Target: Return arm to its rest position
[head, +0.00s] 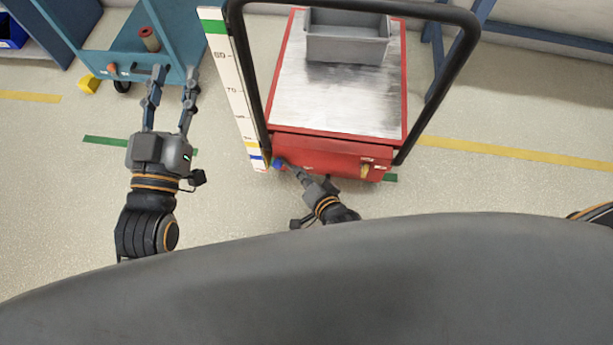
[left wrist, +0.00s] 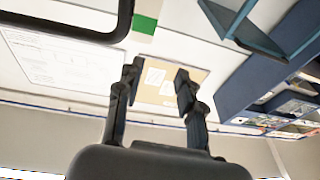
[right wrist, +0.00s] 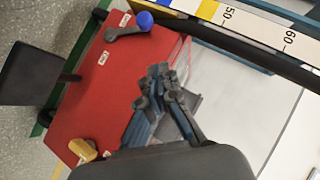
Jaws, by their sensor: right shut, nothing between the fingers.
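My left gripper (head: 175,74) is open and empty, reaching forward over the floor in front of the blue cart. In the left wrist view its spread fingers (left wrist: 157,72) have nothing between them. My right gripper (head: 293,170) is low at the front of the red cart (head: 318,150), close to a blue knob (head: 277,163). In the right wrist view its fingers (right wrist: 158,70) are shut and empty. There the blue knob (right wrist: 145,20) on a grey lever stands apart from the fingertips.
A grey bin (head: 345,42) sits on the red cart's metal top. A black handle frame (head: 460,60) surrounds the cart, with a numbered scale (head: 232,85) at its left. The blue cart (head: 185,35) carries a reddish cylinder (head: 149,39). A yellow block (head: 88,85) is nearby.

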